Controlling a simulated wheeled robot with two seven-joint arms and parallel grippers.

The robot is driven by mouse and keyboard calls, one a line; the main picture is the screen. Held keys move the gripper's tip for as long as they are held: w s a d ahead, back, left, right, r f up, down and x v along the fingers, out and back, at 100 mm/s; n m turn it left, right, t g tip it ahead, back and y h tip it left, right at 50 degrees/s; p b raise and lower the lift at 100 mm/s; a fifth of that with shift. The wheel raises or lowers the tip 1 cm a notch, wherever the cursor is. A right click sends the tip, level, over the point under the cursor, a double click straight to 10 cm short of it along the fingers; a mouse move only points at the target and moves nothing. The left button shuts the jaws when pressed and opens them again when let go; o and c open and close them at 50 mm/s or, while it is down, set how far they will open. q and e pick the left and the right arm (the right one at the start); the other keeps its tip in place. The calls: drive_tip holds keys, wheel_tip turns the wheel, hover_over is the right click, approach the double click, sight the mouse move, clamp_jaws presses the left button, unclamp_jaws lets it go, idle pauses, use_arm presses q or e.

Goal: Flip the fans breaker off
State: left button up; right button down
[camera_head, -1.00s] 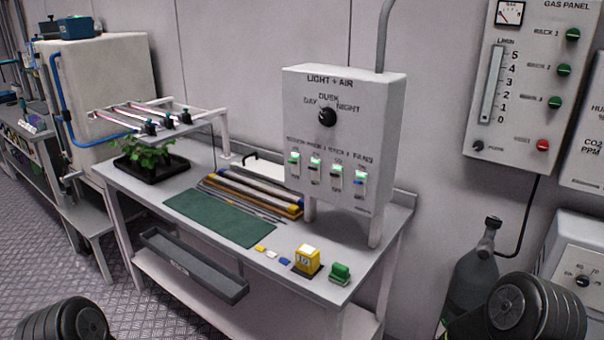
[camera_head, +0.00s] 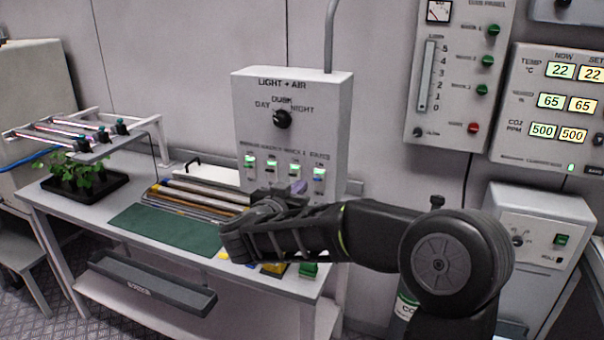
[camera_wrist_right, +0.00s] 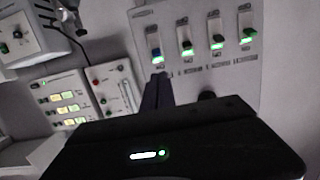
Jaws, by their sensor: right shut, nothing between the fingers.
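The fans breaker (camera_head: 319,176) is the rightmost switch on the Light + Air box (camera_head: 292,100). It has a blue lever and a lit green lamp. It also shows in the right wrist view (camera_wrist_right: 156,52), leftmost in the row because that view is turned over. My right gripper (camera_head: 298,188) is shut and empty, with its narrow tip just below and left of the fans breaker in the head view. In the wrist view a dark finger (camera_wrist_right: 156,92) points up close below the blue lever; I cannot tell whether it touches. My left gripper is not in view.
Several other breakers (camera_head: 271,167) with green lamps sit beside it. A rotary knob (camera_head: 283,119) is above. My right arm crosses over the bench, hiding part of it. The gas panel (camera_head: 460,75) hangs to the right; a plant tray (camera_head: 112,186) stands at left.

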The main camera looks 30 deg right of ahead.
sight(319, 171)
drive_tip(key=shift+s+d, duration=0.1)
drive_tip(key=shift+d, duration=0.05)
drive_tip(key=p+x, duration=0.2)
drive_tip(key=x, duration=0.7)
drive_tip(key=shift+w+d, duration=0.25)
drive_tip(key=shift+d, duration=0.15)
drive_tip(key=shift+f, duration=0.1)
